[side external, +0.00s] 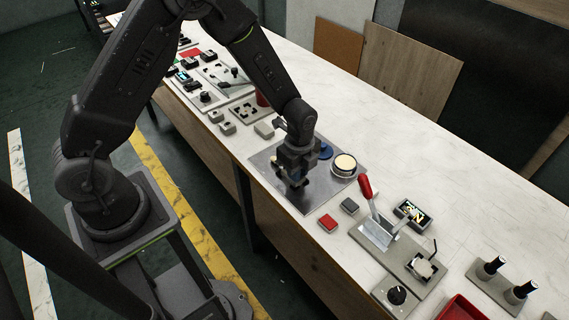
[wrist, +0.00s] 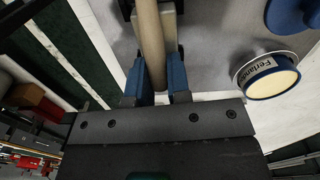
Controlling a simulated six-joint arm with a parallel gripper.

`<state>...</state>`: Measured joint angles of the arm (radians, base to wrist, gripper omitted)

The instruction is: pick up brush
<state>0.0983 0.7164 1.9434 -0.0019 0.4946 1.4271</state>
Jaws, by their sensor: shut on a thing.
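A tan wooden rod, which looks like the brush's handle (wrist: 151,42), runs between the two blue fingers of my gripper (wrist: 158,82) in the wrist view. My gripper is shut on it. The brush's bristles cannot be made out. In the side view my gripper (side external: 294,182) points down, low over a grey metal plate (side external: 270,165) on the bench. There my gripper mostly hides the brush. I cannot tell whether the brush touches the plate.
A round tin (side external: 344,165) with a cream top stands right of my gripper, and it also shows in the wrist view (wrist: 268,75). A blue disc (side external: 326,151) lies behind. A red-handled lever (side external: 366,189) stands farther right. The bench's front edge is close.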

